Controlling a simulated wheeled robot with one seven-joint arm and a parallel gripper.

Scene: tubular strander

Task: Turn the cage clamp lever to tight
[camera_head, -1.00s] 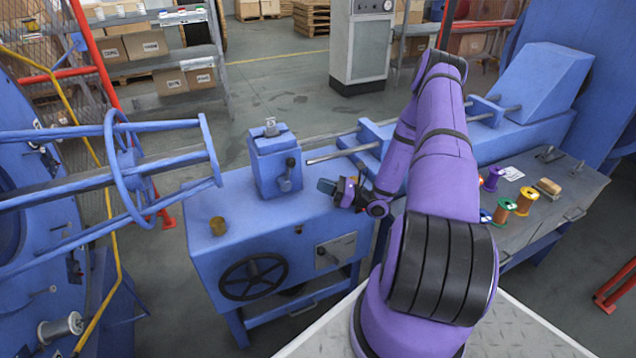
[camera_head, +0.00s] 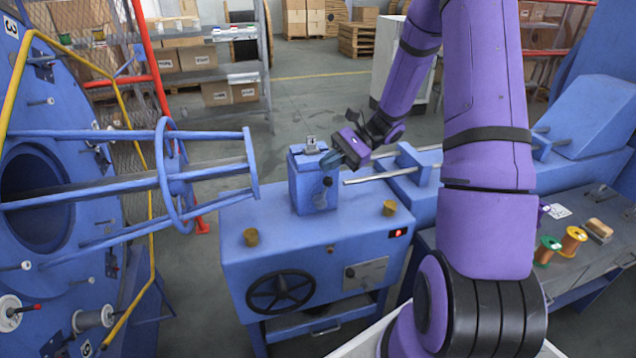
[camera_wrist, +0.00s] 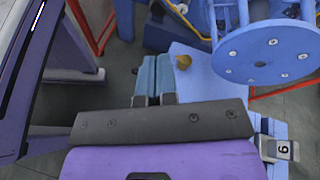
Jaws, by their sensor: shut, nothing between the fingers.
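A blue clamp block (camera_head: 305,192) stands on the blue machine cabinet. On its front is a small lever with a dark round knob (camera_head: 327,182), which appears to be the cage clamp lever; any tight marking is too small to read. My gripper (camera_head: 329,161) is at the block's upper right, just above the knob; contact cannot be told. Its teal fingers are together and empty in the wrist view (camera_wrist: 152,68). The lever is not visible there.
The blue tubular cage (camera_head: 165,180) extends from the left toward the block. Brass knobs (camera_head: 250,237) (camera_head: 389,208) sit on the cabinet top. A black handwheel (camera_head: 281,291) and a red lamp (camera_head: 398,233) are on its front. Metal rods (camera_head: 380,176) run right of the block.

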